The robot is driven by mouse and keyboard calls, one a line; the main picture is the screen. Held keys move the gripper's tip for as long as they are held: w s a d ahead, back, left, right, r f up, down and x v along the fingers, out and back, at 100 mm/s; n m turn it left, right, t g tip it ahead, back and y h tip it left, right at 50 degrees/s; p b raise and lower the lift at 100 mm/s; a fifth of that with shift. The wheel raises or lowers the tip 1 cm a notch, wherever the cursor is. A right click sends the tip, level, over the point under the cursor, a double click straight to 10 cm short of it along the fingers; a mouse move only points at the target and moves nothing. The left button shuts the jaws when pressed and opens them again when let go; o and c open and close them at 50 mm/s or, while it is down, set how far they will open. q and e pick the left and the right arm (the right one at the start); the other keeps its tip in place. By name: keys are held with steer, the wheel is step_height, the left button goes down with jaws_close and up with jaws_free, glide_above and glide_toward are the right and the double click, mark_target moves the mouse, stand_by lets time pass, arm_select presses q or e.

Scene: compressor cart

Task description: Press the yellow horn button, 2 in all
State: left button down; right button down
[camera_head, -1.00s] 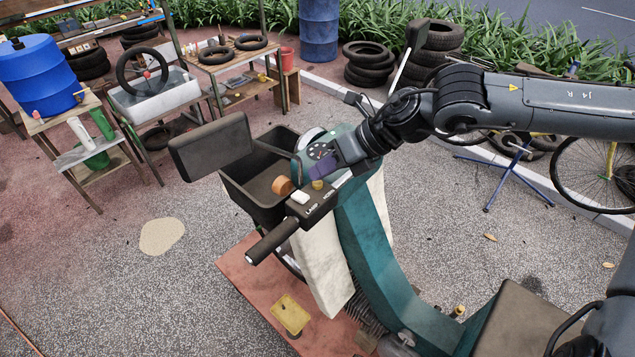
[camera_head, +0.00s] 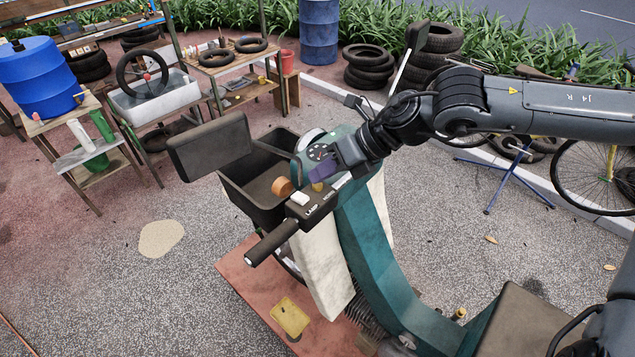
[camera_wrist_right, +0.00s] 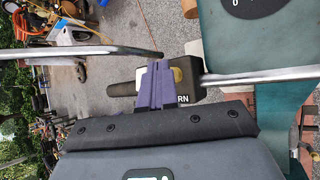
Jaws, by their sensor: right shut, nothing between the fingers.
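The yellow horn button (camera_head: 318,187) sits on the dark switch box (camera_head: 313,208) on the scooter's left handlebar, by the lettering HORN. My right gripper (camera_head: 315,182) is shut and empty. Its purple fingers are right at the button and hide part of it in the head view; I cannot tell whether they touch it. In the right wrist view, the fingers (camera_wrist_right: 157,64) cover the left part of the button (camera_wrist_right: 178,75), and only RN of the lettering shows. My left gripper is not in view.
A white lamp switch (camera_head: 299,199) and an orange round part (camera_head: 282,186) are close to the button. A mirror (camera_head: 210,146) and a black basket (camera_head: 262,185) stand left of them. The green scooter body (camera_head: 365,235) lies below my right arm.

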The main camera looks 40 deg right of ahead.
mark_target(323, 188)
steer(key=shift+f, duration=0.15)
steer(key=shift+r, duration=0.2)
stand_by(0.3)
steer(key=shift+r+p, duration=0.3)
steer(key=shift+r, duration=0.35)
steer(key=shift+r, duration=0.1)
steer(key=shift+r+p, duration=1.4)
steer(key=shift+r, duration=1.05)
